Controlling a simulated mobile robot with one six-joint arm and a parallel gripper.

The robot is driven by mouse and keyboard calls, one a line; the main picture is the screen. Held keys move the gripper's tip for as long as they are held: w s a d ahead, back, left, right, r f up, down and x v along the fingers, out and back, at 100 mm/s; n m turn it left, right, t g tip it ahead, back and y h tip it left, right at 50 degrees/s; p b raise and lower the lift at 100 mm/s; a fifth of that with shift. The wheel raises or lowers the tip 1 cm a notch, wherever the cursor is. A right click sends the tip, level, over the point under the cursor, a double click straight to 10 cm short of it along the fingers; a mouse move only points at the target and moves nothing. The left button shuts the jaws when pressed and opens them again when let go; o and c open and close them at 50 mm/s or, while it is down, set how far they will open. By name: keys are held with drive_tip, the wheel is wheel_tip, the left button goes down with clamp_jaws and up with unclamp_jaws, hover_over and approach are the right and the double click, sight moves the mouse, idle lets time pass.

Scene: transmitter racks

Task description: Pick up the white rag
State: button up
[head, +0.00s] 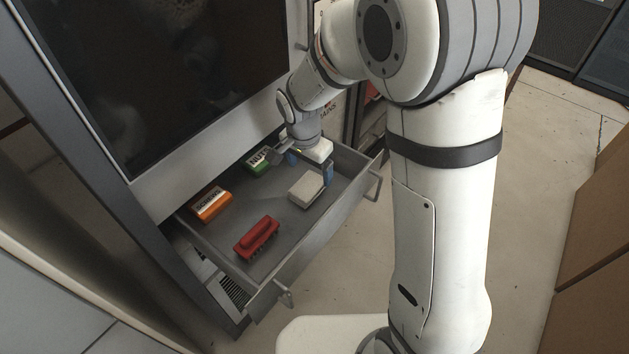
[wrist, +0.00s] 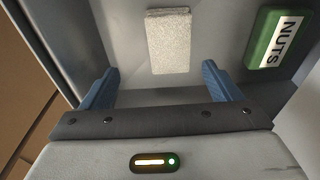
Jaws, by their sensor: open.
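The white rag (head: 306,187) is a small pale folded block lying on the floor of an open grey drawer, toward its right side. In the wrist view the rag (wrist: 169,41) lies beyond the fingertips, near the middle between them, with its textured top showing. My gripper (head: 308,165) is over the drawer, just behind the rag in the head view. In the wrist view my gripper (wrist: 160,84) has its two blue fingers wide apart with nothing between them.
The drawer (head: 320,228) also holds a green NUTS box (head: 258,161), an orange box (head: 211,204) and a red brush-like object (head: 257,237). The green box (wrist: 278,38) is right of the rag in the wrist view. Drawer walls surround them; bare drawer floor separates them.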

sight(308, 186)
drive_tip(key=shift+w+a+f, duration=0.1)
drive_tip(key=shift+a+f, duration=0.05)
drive_tip(key=shift+f, duration=0.25)
drive_tip(key=shift+w+a+f, duration=0.1)
drive_tip(key=shift+f, duration=0.3)
drive_tip(key=shift+w+f+p, duration=0.1)
drive_tip(key=shift+w+f, duration=0.1)
drive_tip(key=shift+f, duration=0.95)
drive_tip(key=shift+w+f+p, duration=0.15)
drive_tip(key=shift+w+f, duration=0.05)
drive_tip(key=shift+f, duration=0.9)
drive_tip(key=shift+w+f+p, duration=0.1)
drive_tip(key=shift+w+f, duration=0.1)
drive_tip(key=shift+f, duration=0.95)
drive_tip(key=shift+c, duration=0.5)
drive_tip(key=c, duration=1)
wheel_tip(308, 186, up, 10)
drive_tip(key=shift+r, duration=0.1)
